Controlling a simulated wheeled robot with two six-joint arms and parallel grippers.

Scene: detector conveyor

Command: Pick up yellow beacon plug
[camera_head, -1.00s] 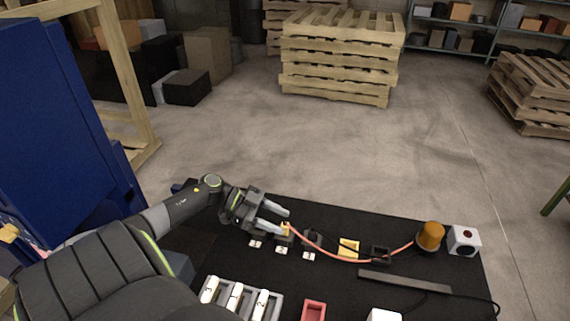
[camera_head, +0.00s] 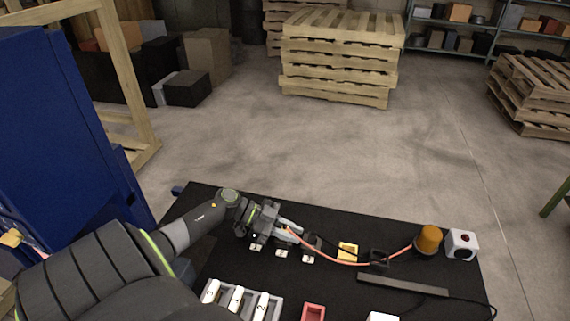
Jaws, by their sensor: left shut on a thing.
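The yellow beacon plug is mostly hidden between the fingers of my left gripper (camera_head: 288,231), which is shut on it. The plug sits at the left end of the orange cable (camera_head: 340,261). The cable runs right, sagging across the black table, to the amber beacon (camera_head: 428,240). The gripper is low over the back row of small dark sockets with white labels (camera_head: 282,253). I cannot tell whether the plug is clear of its socket. My right gripper is not in view.
A yellow holder (camera_head: 347,251) and a black holder (camera_head: 379,257) stand right of the gripper. A white box with a red button (camera_head: 461,244) is beside the beacon. A grey rack with white blocks (camera_head: 275,306), a red tray (camera_head: 313,312) and a dark bar (camera_head: 403,284) lie nearer.

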